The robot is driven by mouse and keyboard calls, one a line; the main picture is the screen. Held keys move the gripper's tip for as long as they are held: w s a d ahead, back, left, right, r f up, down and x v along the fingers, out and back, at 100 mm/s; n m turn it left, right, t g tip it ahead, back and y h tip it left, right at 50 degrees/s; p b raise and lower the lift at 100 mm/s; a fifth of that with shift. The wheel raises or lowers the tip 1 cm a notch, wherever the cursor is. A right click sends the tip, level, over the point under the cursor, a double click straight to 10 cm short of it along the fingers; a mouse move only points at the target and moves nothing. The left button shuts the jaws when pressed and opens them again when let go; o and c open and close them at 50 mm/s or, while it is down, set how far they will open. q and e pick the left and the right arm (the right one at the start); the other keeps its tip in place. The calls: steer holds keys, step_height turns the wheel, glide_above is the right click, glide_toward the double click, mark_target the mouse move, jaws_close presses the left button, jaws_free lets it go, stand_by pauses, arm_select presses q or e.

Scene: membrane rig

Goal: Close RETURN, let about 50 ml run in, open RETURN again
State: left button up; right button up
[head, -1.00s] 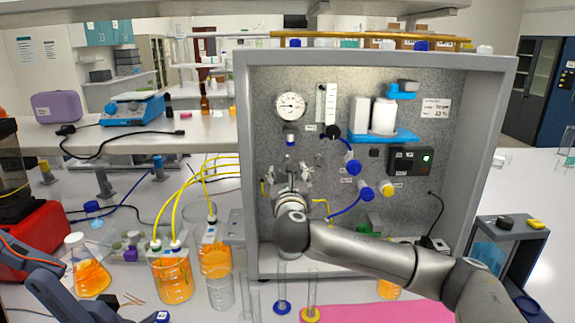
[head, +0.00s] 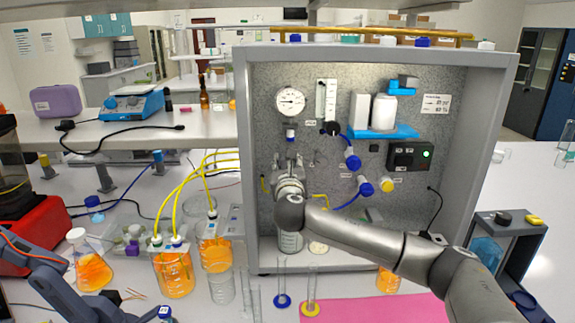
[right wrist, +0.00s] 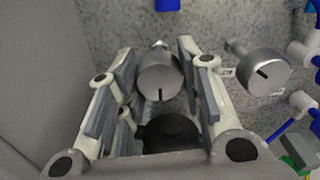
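My right gripper (head: 288,165) is inside the grey rig cabinet, in front of its speckled panel. In the right wrist view its fingers (right wrist: 158,92) stand apart on both sides of a grey round knob (right wrist: 158,75) with a dark pointer line. The gripper looks open; I cannot tell whether a finger touches the knob. A second grey knob (right wrist: 265,72) is to the right, with a partly hidden label beside it. I cannot read a RETURN label. My left gripper is out of view.
Yellow tubes run from the cabinet to orange-filled vessels (head: 173,275) on the left. Two slim cylinders with a blue base (head: 283,301) and a yellow base (head: 311,309) stand in front. A pink mat (head: 375,311) lies to their right. A pressure gauge (head: 291,102) is above the gripper.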

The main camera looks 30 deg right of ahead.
steer(key=c, duration=0.3)
